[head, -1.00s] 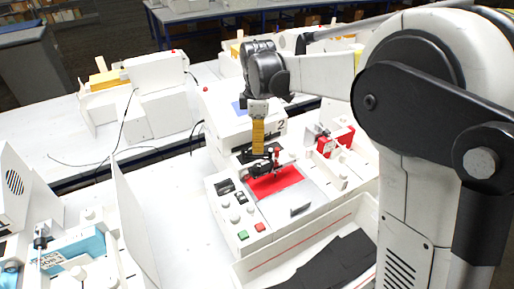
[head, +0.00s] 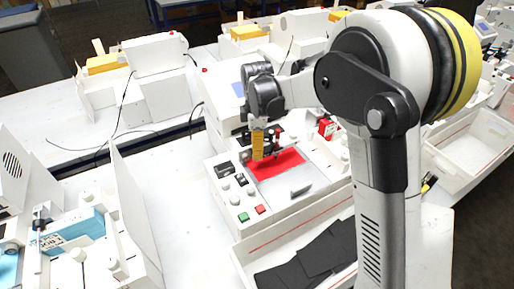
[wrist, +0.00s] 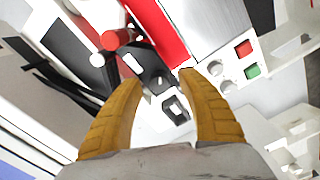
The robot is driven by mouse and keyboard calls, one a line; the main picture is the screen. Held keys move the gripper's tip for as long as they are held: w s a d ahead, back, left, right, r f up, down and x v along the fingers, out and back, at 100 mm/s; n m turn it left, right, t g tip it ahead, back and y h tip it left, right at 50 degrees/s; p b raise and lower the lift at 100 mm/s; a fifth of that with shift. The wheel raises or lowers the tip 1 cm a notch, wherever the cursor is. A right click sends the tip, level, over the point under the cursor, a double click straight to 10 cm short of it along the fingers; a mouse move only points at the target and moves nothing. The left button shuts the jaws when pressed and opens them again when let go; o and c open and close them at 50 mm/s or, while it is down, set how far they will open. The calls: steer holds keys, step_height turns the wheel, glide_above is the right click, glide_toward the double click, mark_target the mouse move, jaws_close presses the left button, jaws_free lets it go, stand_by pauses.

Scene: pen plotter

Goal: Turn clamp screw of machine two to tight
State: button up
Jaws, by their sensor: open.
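Machine two (head: 233,213) is the white plotter in the middle of the head view, with a red sheet (head: 280,163) on its bed. My gripper (head: 258,157) points down over the left part of the sheet, beside the black pen carriage. In the wrist view my gripper (wrist: 160,80) is open, its two yellow fingers apart. The black carriage part (wrist: 150,76) shows between and beyond the fingertips, with nothing held. A red cylinder (wrist: 118,39) and a small white knob (wrist: 97,60) stand beside it. I cannot tell which part is the clamp screw.
Green (head: 243,216) and red (head: 260,209) buttons sit on the machine's front panel. A tray (head: 243,262) with black sheets lies in front. A thin upright white panel (head: 137,220) stands to the left. Another red object (head: 327,127) is to the right.

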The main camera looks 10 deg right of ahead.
jaws_close()
steer(key=m, duration=0.4)
steer(key=shift+m+b, duration=0.3)
steer(key=shift+m, duration=0.1)
steer(key=m, duration=1)
steer(key=shift+d+m+b, duration=0.1)
steer(key=shift+m+b, duration=0.3)
steer(key=m, duration=0.4)
steer(key=shift+m, duration=0.3)
